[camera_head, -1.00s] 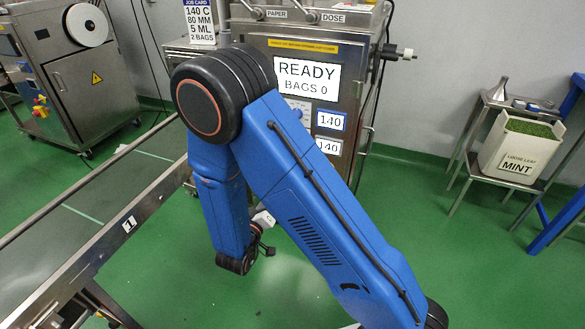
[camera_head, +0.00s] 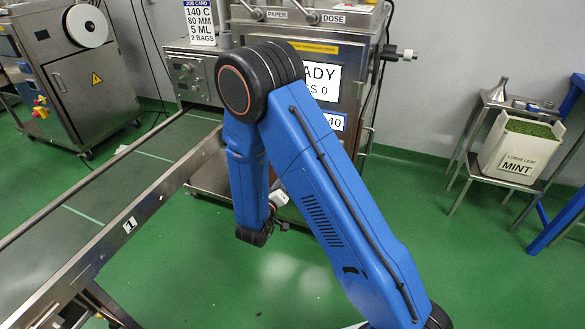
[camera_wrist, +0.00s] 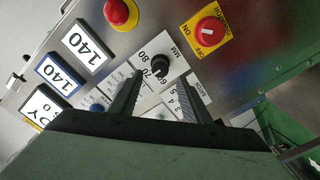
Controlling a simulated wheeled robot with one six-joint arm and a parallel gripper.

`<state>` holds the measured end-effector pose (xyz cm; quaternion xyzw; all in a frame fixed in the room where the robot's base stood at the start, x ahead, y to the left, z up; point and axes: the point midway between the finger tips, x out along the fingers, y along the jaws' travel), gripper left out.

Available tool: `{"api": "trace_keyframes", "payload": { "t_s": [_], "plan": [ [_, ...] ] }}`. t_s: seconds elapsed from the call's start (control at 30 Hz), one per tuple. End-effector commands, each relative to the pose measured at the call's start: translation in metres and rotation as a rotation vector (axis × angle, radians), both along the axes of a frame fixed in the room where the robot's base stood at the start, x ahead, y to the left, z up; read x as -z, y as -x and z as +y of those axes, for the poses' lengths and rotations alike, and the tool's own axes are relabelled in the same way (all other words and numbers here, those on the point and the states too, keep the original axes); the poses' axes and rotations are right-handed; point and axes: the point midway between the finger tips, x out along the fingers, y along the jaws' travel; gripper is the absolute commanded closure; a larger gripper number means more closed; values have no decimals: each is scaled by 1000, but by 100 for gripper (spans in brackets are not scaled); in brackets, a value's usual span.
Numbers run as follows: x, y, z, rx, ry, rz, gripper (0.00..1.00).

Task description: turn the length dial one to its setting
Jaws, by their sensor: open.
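The length dial is a black round knob (camera_wrist: 160,65) on a white plate with a scale marked MM, showing 80, 70 and 60 in the wrist view. My gripper (camera_wrist: 158,88) is open and empty. Its two dark fingers stand apart, left and right below the knob in the picture, and I see no contact. I cannot tell exactly where the knob points. In the head view the dial and the fingertips are not visible; my blue arm covers part of the machine (camera_head: 352,55). The job card (camera_head: 200,22) reads 140 C, 80 MM, 5 ML, 2 BAGS.
Near the dial are a red push button (camera_wrist: 121,13), a red isolator switch (camera_wrist: 208,32) on yellow, and 140 displays (camera_wrist: 84,45). A second scale lies between the fingers. A conveyor (camera_head: 110,195) runs at left; a mint bin (camera_head: 518,148) stands right.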

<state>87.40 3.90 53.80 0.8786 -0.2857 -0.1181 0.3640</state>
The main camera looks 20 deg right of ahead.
Motion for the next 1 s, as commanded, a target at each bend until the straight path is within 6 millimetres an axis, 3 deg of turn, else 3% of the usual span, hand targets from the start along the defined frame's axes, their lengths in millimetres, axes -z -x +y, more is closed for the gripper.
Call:
{"api": "trace_keyframes", "payload": {
  "t_s": [0.4, 0.87, 1.0],
  "plan": [
    [0, -46, -34, 1, 0, 0, 56],
    [0, -54, -40, -1, 0, 1, 56],
    [0, -54, -40, -1, 0, 1, 85]
  ]
}}
